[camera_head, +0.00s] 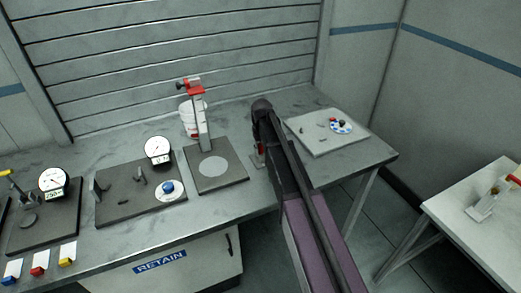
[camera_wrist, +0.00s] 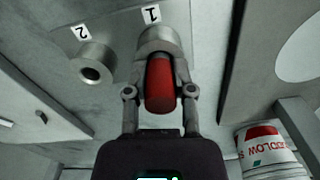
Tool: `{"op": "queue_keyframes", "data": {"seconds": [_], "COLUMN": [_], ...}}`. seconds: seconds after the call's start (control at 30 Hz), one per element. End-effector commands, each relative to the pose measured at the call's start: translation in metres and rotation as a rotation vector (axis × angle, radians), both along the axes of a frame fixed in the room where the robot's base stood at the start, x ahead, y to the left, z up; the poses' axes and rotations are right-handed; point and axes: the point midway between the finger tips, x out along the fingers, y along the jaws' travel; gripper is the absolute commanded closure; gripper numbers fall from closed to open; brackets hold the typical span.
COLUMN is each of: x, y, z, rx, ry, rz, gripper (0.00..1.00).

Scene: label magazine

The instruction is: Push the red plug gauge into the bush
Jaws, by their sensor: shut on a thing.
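In the wrist view my gripper (camera_wrist: 160,88) is shut on the red plug gauge (camera_wrist: 160,85), one finger on each side. The gauge's far end meets a grey metal bush (camera_wrist: 157,38) beside a white label marked 1. I cannot tell how far, if at all, the gauge is inside it. A second grey bush (camera_wrist: 93,63) with an open hole stands to the left by a label marked 2, apart from the gauge. In the head view my arm hides most of the gripper; a little red (camera_head: 260,149) shows beside the arm.
A white bucket (camera_head: 186,118) stands behind a stand with a red clamp (camera_head: 195,88); the bucket also shows in the wrist view (camera_wrist: 268,158). A pale board (camera_head: 320,147) with small parts lies right of my arm. Dial gauges (camera_head: 158,149) and dark plates (camera_head: 118,210) are left.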

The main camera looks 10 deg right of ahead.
Motion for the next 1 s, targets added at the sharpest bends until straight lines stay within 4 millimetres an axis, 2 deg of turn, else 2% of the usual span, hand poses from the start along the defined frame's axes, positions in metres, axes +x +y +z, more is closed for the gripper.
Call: {"op": "queue_keyframes", "data": {"seconds": [0.27, 0.3, 0.4, 1.0], "x": [0.0000, 0.0000, 0.0000, 0.0000], "y": [0.0000, 0.0000, 0.0000, 0.0000], "z": [-0.0058, -0.0046, -0.0045, 0.0004], "rx": [0.000, 0.000, 0.000, 0.000], "ry": [0.000, 0.000, 0.000, 0.000], "rz": [0.000, 0.000, 0.000, 0.000], "gripper": [1.00, 0.56, 0.28, 0.28]}}
